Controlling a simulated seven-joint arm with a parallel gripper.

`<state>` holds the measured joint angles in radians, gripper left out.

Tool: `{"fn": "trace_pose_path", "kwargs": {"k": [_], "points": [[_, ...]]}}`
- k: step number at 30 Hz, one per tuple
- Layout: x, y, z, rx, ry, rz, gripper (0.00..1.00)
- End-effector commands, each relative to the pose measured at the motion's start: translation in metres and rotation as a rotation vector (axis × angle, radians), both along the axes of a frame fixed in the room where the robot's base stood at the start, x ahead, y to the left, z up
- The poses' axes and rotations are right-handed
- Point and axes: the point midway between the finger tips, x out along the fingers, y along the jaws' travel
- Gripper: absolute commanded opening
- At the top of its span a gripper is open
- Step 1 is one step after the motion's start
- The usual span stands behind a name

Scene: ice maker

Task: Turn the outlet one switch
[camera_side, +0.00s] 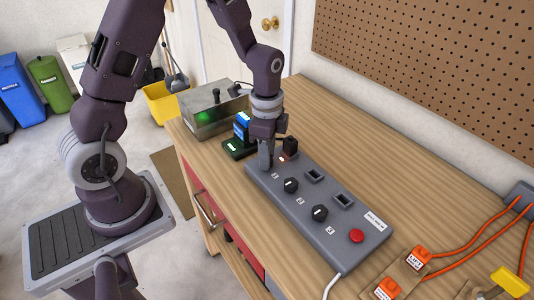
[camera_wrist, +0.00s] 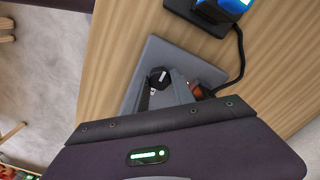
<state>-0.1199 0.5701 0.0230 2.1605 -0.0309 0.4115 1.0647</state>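The grey power strip (camera_side: 322,212) lies along the bench with black rotary knobs. The outlet one switch is hidden behind my gripper in the side view. In the wrist view a black knob with a white mark (camera_wrist: 158,77) shows at the strip's end, by the fingertips. My gripper (camera_side: 265,160) points down at the strip's far end. In the wrist view its fingers (camera_wrist: 163,88) stand apart on either side of the knob. I cannot tell whether they press on it. A black plug (camera_side: 290,146) sits beside the gripper at the first outlet.
Knobs two (camera_side: 291,185) and three (camera_side: 320,213) and a red button (camera_side: 356,236) lie along the strip. A metal box (camera_side: 213,110) and a blue device (camera_side: 242,127) stand beyond its far end. Orange-plugged cords (camera_side: 421,254) lie at right. The bench behind the strip is clear.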

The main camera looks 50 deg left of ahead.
Motion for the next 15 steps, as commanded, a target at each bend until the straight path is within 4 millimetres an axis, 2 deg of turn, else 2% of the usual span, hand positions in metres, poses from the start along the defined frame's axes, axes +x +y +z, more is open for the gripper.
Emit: {"fn": "trace_pose_path", "kwargs": {"k": [8,15], "points": [[0.0001,0.0000,0.0004,0.000,0.000,0.020,0.00],[0.0004,0.0002,0.0006,0.001,-0.001,0.138,0.00]]}}
